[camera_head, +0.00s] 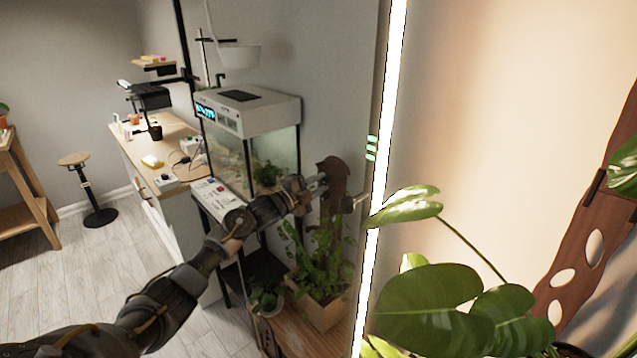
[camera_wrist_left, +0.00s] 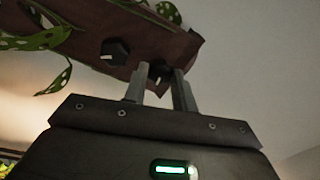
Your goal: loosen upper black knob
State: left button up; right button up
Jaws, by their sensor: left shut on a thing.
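My left gripper (camera_head: 322,183) reaches in from the left to the brown plank (camera_head: 333,205) beside the bright light tube. In the left wrist view, its two fingers (camera_wrist_left: 160,88) stand on either side of a black knob (camera_wrist_left: 160,71) near the end of the brown plank (camera_wrist_left: 150,38). The gripper is shut on this knob, and the fingers partly hide it. The knobs are too small to make out in the head view. My right gripper is not in view.
A bright vertical light tube (camera_head: 382,150) stands just right of the gripper. Large leaves (camera_head: 430,305) fill the lower right. A potted plant (camera_head: 320,270) stands below the gripper. A glass tank (camera_head: 258,160) is behind my arm.

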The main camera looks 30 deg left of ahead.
pick_arm(q)
jog(key=n+p, duration=0.2)
jog(key=n, duration=0.3)
jog(key=shift+y, duration=0.3)
jog(key=n+p, duration=0.2)
jog(key=n, duration=0.2)
jog(key=shift+d, duration=0.1)
jog(key=n+y+p, duration=0.1)
jog(key=n+p, duration=0.2)
jog(key=n, duration=0.2)
jog(key=shift+s+n+p, duration=0.1)
jog(key=shift+n+p, duration=1)
jog(key=shift+n, duration=0.7)
jog(key=shift+f, duration=0.1)
jog(key=o, duration=1)
jog(key=b+v, duration=0.1)
jog(key=v, duration=1)
jog(key=shift+b, duration=0.4)
